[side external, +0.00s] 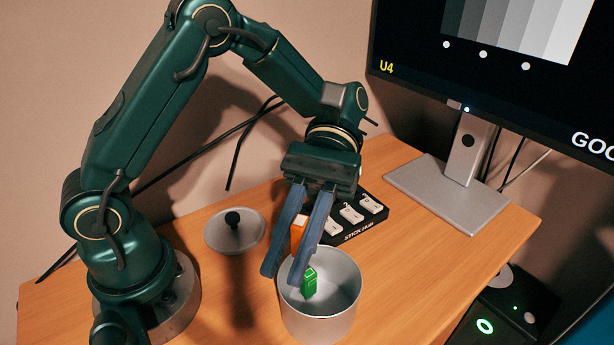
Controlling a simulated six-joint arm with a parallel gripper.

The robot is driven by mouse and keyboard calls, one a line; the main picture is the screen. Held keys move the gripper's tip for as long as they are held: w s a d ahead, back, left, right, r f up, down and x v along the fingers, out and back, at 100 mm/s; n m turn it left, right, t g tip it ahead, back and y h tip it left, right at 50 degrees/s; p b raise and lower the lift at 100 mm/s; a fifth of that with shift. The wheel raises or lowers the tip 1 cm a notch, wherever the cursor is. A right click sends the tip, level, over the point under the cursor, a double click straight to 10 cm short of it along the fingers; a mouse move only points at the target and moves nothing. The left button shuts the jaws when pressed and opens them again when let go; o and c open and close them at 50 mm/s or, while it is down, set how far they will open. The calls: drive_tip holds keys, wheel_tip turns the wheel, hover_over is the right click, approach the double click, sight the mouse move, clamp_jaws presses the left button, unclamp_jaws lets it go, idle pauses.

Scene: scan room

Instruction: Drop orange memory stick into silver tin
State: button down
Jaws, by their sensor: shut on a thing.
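The orange memory stick (298,231) shows between the two long blue-grey fingers of my gripper (283,278). The gripper is shut on it, and the fingers partly hide it. The fingers point down and to the left, with their tips at the left rim of the silver tin (327,325) in this view. The tin is open and stands on the table near the front. A green memory stick (309,282) shows inside the tin, just right of the right fingertip.
A black stick hub (346,238) with several pale sticks lies behind the tin. A round silver lid with a black knob (234,231) lies to the left. A monitor stand (450,195) is at the back right. The table right of the tin is clear.

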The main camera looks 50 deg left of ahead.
drive_tip(key=w+d+r+n+t+h, duration=0.2)
drive_tip(key=w+d+r+n+h, duration=0.1)
drive_tip(key=shift+w+f, duration=0.1)
drive_tip(key=shift+f, duration=5.55)
drive_tip(key=c, duration=0.7)
unclamp_jaws()
drive_tip(key=shift+c, duration=0.2)
drive_tip(key=shift+r, duration=0.1)
wheel_tip(320, 180, up, 7)
